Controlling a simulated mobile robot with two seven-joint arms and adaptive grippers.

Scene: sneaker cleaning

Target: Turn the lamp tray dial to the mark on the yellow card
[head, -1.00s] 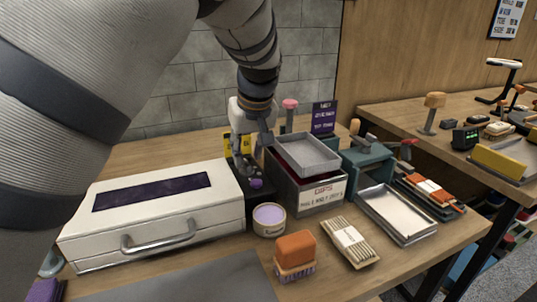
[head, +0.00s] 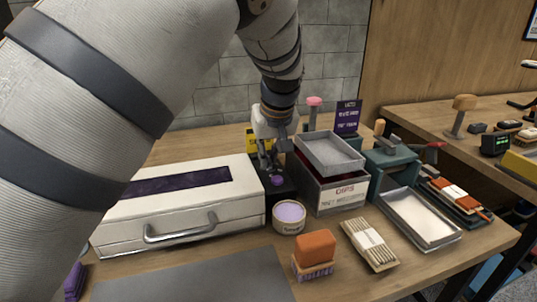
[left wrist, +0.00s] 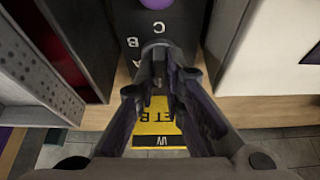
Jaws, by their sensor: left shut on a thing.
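My left gripper (head: 268,160) points down behind the white case, over a black lamp tray panel (head: 286,191) with a purple knob (head: 278,181). In the left wrist view, my left gripper (left wrist: 160,62) is shut on a grey dial (left wrist: 155,45). The letters A, B and C curve around the dial on the black panel (left wrist: 185,30). The fingers hide the dial's pointer, so its setting cannot be told. The yellow card (left wrist: 155,128) shows "ET B" and "UV", partly covered by the fingers; it also stands behind the gripper in the head view (head: 251,137). My right gripper is out of view.
The white case (head: 185,215) is close on the left, and a grey bin (head: 330,194) with a metal tray (head: 330,153) on top is close on the right. A purple-topped tin (head: 289,217) and an orange brush (head: 315,250) stand in front.

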